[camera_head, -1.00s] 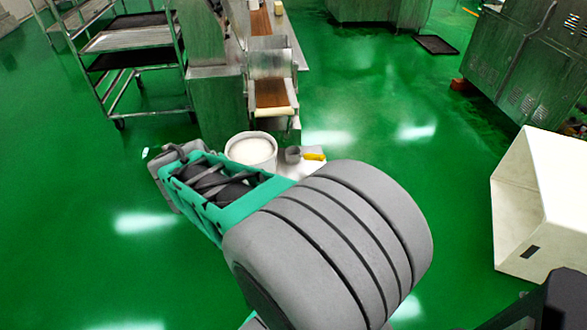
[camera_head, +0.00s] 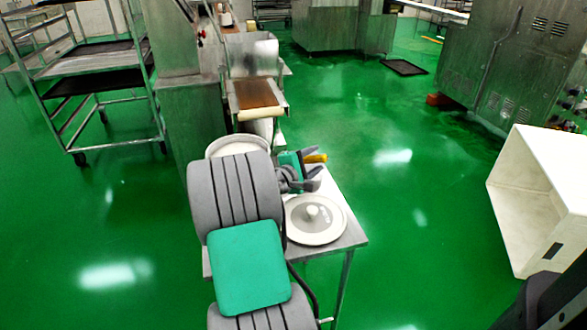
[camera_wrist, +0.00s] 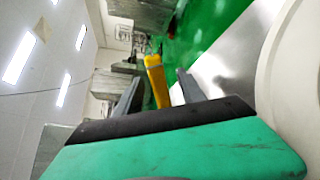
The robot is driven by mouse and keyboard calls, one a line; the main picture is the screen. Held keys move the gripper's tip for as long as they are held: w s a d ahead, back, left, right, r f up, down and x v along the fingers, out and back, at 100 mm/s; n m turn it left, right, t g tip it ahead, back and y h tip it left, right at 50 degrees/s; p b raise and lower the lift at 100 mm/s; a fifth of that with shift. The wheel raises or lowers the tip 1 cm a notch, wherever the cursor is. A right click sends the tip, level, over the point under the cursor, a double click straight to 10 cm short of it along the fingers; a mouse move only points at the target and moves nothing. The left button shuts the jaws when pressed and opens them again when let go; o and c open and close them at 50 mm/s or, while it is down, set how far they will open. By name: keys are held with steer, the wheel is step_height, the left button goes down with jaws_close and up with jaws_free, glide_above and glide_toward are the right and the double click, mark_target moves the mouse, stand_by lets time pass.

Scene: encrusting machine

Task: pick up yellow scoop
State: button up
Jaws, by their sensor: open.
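The scoop's yellow handle (camera_head: 316,157) shows in the head view at the far edge of a small metal table. The rest of the scoop is hidden or hard to tell from my gripper there. My gripper (camera_head: 314,168) is right beside the handle, over the table's far side. In the wrist view the yellow scoop (camera_wrist: 157,82) stands out between the two dark fingers of my gripper (camera_wrist: 159,75). The fingers are apart, with a visible gap on the right of the handle. Whether the left finger touches the handle, I cannot tell.
A round pale lid (camera_head: 328,232) with a knob lies on the metal table (camera_head: 352,236). A white tub (camera_head: 222,147) stands behind my arm. A machine with a brown belt (camera_head: 256,94) is beyond. A white bin (camera_head: 545,190) is at right; green floor is clear between.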

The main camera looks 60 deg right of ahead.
steer(key=shift+d, duration=0.15)
steer(key=shift+c, duration=0.4)
jaws_close()
steer(key=shift+r, duration=0.1)
